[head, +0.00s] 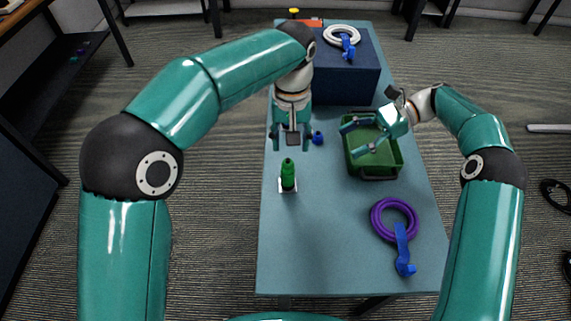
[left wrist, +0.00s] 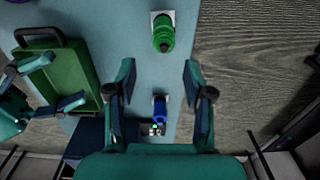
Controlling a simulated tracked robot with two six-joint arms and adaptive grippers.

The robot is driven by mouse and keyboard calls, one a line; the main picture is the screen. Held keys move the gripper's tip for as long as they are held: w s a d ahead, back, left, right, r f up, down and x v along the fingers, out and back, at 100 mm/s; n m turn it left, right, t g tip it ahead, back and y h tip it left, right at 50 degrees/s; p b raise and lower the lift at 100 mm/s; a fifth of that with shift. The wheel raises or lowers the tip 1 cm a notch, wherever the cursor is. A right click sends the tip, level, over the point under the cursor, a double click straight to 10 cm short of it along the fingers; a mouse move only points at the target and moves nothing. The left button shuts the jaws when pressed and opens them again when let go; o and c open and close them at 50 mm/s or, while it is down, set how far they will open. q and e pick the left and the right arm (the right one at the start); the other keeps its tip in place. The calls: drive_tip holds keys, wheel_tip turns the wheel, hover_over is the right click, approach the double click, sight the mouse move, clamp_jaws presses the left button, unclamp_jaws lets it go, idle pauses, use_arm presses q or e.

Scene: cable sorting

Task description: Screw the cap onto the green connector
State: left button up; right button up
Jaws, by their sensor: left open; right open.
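The green connector (head: 288,175) stands upright on a small white base on the table. It also shows at the top of the left wrist view (left wrist: 163,30).
The green bin (head: 392,168) stands right of centre on the table (head: 325,245). A purple cable coil (head: 376,222) with a blue connector (head: 402,250) lies at front right. A dark blue box (head: 350,85) at the back carries a white coil (head: 330,36). The front left table is clear.

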approach(288, 170)
drive_tip(key=a+f, duration=0.2)
drive_tip(key=a, duration=0.1)
drive_tip(key=a+f, duration=0.2)
drive_tip(key=a, duration=0.1)
drive_tip(key=s+a+f, duration=0.1)
drive_tip(key=a+f, duration=0.1)
drive_tip(key=a, duration=0.1)
drive_tip(key=shift+f, duration=0.15)
drive_tip(key=shift+d, duration=0.1)
idle(0.3)
clamp_jaws()
